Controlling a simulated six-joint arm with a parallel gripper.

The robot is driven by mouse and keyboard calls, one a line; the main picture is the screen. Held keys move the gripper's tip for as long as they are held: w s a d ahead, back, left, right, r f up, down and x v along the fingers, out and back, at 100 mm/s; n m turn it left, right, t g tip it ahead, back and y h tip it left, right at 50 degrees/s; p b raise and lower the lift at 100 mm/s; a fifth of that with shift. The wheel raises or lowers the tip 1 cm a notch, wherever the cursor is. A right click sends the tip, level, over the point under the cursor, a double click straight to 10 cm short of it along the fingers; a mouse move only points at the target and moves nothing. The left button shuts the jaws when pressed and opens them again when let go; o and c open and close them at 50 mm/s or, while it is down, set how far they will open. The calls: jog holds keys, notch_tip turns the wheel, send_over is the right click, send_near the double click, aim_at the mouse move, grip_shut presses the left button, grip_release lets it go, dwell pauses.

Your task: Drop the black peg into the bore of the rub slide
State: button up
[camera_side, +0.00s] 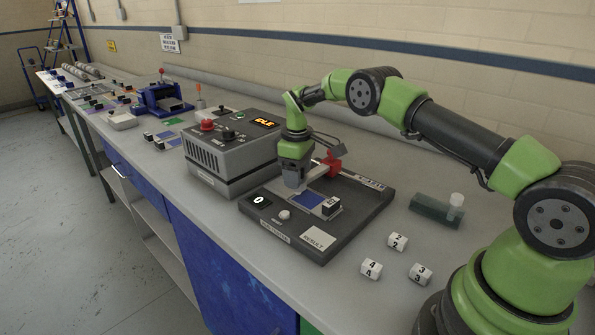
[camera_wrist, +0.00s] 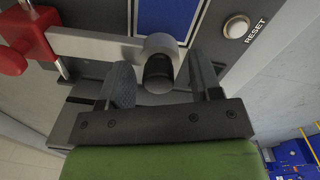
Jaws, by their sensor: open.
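My gripper (camera_wrist: 162,82) is open, its two grey fingers on either side of the round metal end of the rub slide (camera_wrist: 95,45). A short black cylinder, seemingly the black peg (camera_wrist: 158,70), shows at that round end between the fingers, touching neither as far as I can see. I cannot tell how deep it sits in the bore, which is hidden. In the side view my gripper (camera_side: 295,182) is low over the dark tester base, beside the blue pad (camera_side: 307,199); it hides the peg there.
A red clamp (camera_side: 329,165) stands just behind my gripper. The grey control box (camera_side: 235,150) with an IDLE display is close on the left. White numbered cubes (camera_side: 397,241) and a dark green block (camera_side: 435,209) lie to the right. The tester base (camera_side: 340,236) has a RESET button (camera_wrist: 237,26).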

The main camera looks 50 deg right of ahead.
jog(key=shift+r, duration=0.1)
jog(key=s+a+r+m+t, duration=0.1)
jog(key=s+a+r, duration=0.1)
jog(key=r, duration=0.8)
jog(key=s+a+r+t, duration=0.1)
jog(key=a+r, duration=0.1)
jog(key=r, duration=0.7)
jog(key=s+a+r+m+t+y, duration=0.1)
jog(key=s+a+r+m, duration=0.1)
jog(key=s+r, duration=0.25)
jog(key=s+a+r+m+t, duration=0.1)
jog(key=s+a+r, duration=0.2)
jog(key=s, duration=0.3)
jog(key=s+a+f+m+t, duration=0.1)
jog(key=s+m, duration=0.1)
jog(key=s, duration=0.6)
jog(key=s+a+f+m+t+y, duration=0.1)
jog(key=s+a+m+t, duration=0.1)
jog(key=s, duration=0.6)
jog(key=shift+a+f, duration=0.25)
jog(key=shift+a, duration=0.05)
jog(key=shift+o, duration=0.4)
